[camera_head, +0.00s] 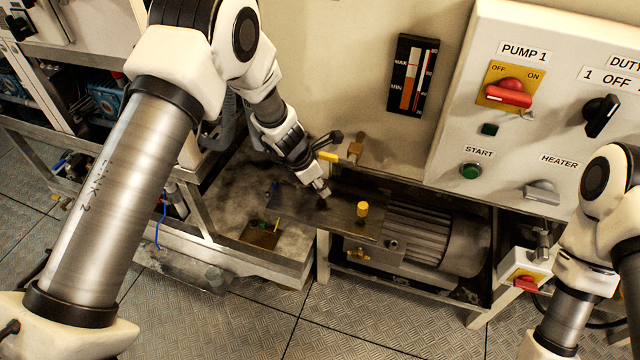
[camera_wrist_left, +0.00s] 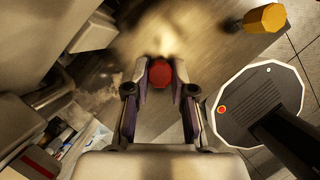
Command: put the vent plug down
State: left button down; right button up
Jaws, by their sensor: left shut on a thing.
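My left gripper (camera_head: 323,192) points down over a dark metal plate (camera_head: 290,205) in the head view. In the left wrist view its fingers (camera_wrist_left: 161,85) are shut on a round red piece (camera_wrist_left: 160,74), which I take to be the vent plug. In the head view the plug is hardly visible; only a small dark spot shows under the fingertips. I cannot tell whether the plug touches the plate. My right gripper is out of view; only its arm shows at the right edge.
A yellow cap (camera_head: 362,210) stands on the plate right of the gripper, and also shows in the wrist view (camera_wrist_left: 265,18). A yellow-handled valve (camera_head: 329,157) is close behind. A motor (camera_head: 435,236) and control panel (camera_head: 540,110) are right. Bare plate lies left.

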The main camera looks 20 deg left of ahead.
pick_arm(q)
jog(key=c, duration=1)
grip_release()
jog(key=shift+f, duration=0.2)
jog(key=shift+r+p, duration=0.3)
jog(key=shift+r, duration=0.1)
jog(key=p+v, duration=0.2)
jog(key=v, duration=1)
jog(key=s+a+f+m+g+y, duration=0.3)
jog(key=s+a+f+m+y, duration=0.15)
jog(key=s+f+m, duration=1.1)
jog(key=s+m, duration=0.1)
jog(key=s, duration=0.2)
jog(key=s+f+m, duration=0.3)
jog(key=s+m, duration=0.2)
jog(key=s, duration=0.2)
jog(key=s+f+m+h, duration=0.1)
jog(key=s+f+m, duration=0.1)
jog(key=s+m, duration=0.2)
jog(key=shift+s+d+f+m, duration=0.15)
jog(key=shift+s+f+m, duration=0.05)
jog(key=shift+s, duration=0.45)
jog(key=shift+s+d+f+m, duration=0.15)
jog(key=shift+s+d+f, duration=0.05)
jog(key=shift+s, duration=0.45)
